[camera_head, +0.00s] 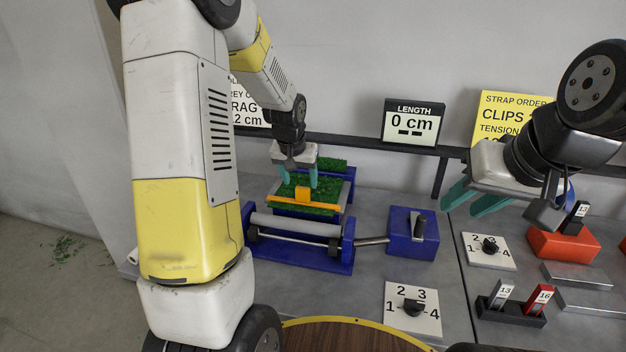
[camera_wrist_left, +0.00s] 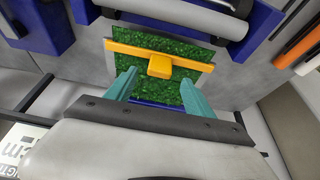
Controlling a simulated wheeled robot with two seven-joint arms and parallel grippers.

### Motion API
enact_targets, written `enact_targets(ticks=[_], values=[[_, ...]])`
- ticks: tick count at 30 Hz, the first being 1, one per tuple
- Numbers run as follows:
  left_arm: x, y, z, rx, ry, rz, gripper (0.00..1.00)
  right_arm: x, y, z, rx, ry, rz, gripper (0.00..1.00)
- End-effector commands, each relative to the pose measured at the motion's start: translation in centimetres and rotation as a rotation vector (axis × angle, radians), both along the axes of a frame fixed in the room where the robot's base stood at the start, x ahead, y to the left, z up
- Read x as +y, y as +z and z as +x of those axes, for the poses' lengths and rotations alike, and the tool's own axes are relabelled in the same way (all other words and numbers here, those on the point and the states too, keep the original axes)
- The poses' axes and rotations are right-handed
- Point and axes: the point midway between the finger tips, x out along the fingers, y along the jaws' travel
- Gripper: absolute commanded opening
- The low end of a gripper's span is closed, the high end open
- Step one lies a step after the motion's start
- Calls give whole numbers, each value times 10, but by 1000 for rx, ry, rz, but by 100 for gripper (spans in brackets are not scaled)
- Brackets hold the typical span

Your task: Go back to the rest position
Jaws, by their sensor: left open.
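My left gripper (camera_head: 298,182) is open and empty in the head view. Its teal fingers point down above a green grass-like patch (camera_head: 318,191) and an orange bar with a raised block (camera_head: 303,194). In the left wrist view the open fingers (camera_wrist_left: 158,84) stand apart on either side over the green patch, with the orange bar (camera_wrist_left: 190,63) beyond their tips. My right gripper (camera_head: 464,206) is at the right of the head view, above the bench. Its two teal fingers are apart with nothing between them.
A blue roller unit (camera_head: 343,261) with a grey roller (camera_head: 295,225) stands in front of the patch, beside a blue box with a lever (camera_head: 399,245). Number dials (camera_head: 428,293) and an orange-red block (camera_head: 563,245) lie right. A length display (camera_head: 412,122) reads 0 cm.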

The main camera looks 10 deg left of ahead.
Motion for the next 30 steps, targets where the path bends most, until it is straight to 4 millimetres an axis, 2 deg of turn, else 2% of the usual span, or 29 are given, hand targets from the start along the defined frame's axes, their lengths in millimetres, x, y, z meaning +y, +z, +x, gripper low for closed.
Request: enact_targets(ticks=[4, 16, 20, 23, 27, 30], values=[[0, 17, -6, -2, 0, 0, 62, 0, 0, 0, 0, 0, 0, 35], [0, 21, -9, 1, 0, 0, 62, 0, 0, 0, 0, 0, 0, 35], [-2, 37, -20, -12, 1, -7, 62, 0, 0, 0, 0, 0, 0, 35], [-6, 65, -43, -32, 2, -22, 62, 0, 0, 0, 0, 0, 0, 35], [-16, 109, -95, -65, 0, -54, 62, 0, 0, 0, 0, 0, 0, 35], [-23, 133, -136, -86, -6, -80, 62, 0, 0, 0, 0, 0, 0, 35]])
